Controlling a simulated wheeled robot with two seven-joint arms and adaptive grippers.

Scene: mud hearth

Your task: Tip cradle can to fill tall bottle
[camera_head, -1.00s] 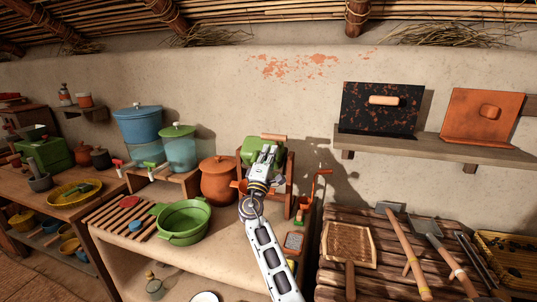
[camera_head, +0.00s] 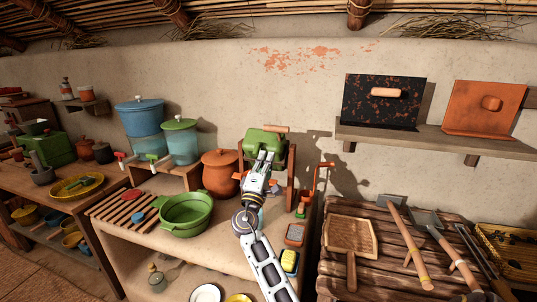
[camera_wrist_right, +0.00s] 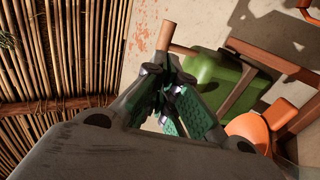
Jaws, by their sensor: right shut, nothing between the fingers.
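The green cradle can (camera_head: 263,141), with a wooden handle (camera_head: 276,129), sits in a wooden frame (camera_head: 291,165) against the back wall. In the wrist view the can (camera_wrist_right: 214,82) lies just beyond my fingers, with the frame's bars beside it. My right gripper (camera_head: 264,155) is shut and empty, in front of the can; whether it touches the can I cannot tell. In the wrist view its fingertips (camera_wrist_right: 167,72) overlap the can's handle end. An orange, funnel-like piece (camera_wrist_right: 262,128) shows below the can there. I cannot make out the tall bottle; my arm covers the space below the can. My left gripper is out of view.
A brown lidded pot (camera_head: 220,173) stands close left of the frame, with a green pot (camera_head: 186,214) nearer. A red crank device (camera_head: 313,188) stands close right. A slatted table (camera_head: 385,250) with tools is at right.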

